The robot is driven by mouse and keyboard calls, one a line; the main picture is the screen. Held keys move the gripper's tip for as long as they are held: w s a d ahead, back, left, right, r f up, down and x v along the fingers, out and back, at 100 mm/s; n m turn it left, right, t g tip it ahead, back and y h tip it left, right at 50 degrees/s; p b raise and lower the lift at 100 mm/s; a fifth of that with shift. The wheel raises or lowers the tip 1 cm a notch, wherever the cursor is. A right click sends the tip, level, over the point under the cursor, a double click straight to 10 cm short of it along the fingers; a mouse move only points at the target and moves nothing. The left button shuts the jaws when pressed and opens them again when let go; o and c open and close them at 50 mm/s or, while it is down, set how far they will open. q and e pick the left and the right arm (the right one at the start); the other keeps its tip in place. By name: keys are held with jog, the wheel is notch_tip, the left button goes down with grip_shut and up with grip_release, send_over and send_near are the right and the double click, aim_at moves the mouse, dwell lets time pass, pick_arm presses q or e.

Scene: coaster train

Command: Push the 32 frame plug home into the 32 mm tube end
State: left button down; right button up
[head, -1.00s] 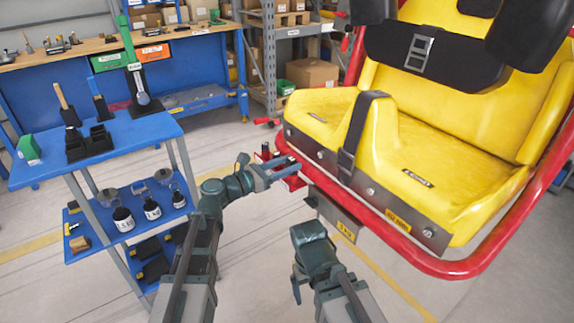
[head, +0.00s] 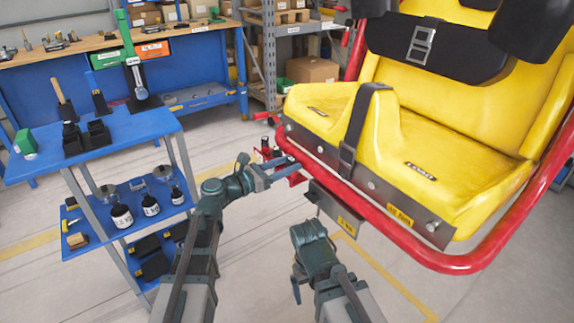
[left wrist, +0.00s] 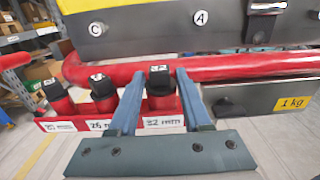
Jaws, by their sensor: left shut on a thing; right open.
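The red 32 mm tube end (left wrist: 163,103) stands upright at the seat frame, above a white "32 mm" label. The black 32 frame plug (left wrist: 158,76) sits at its top; how deep it sits I cannot tell. My left gripper (left wrist: 157,76) has one blue finger on each side of the plug and is shut on it. In the head view my left gripper (head: 284,167) reaches the red tube ends in front of the seat. My right gripper (head: 297,286) hangs low in front of the seat, apart from the tubes; its fingers are hard to make out.
Two other red tube ends with black tops (left wrist: 102,90) stand left of the 32 mm one. The red frame tube (left wrist: 240,68) runs close behind. A grey box (head: 334,207) marked 1 kg hangs right of them. A blue cart (head: 140,130) stands at left.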

pick_arm(q)
jog(key=shift+f, duration=0.15)
grip_release()
dwell(0.4)
jog(key=v, duration=0.7)
dwell(0.5)
dwell(0.5)
jog(key=x, duration=0.5)
jog(key=shift+w+d, duration=0.45)
jog(key=shift+d, duration=0.15)
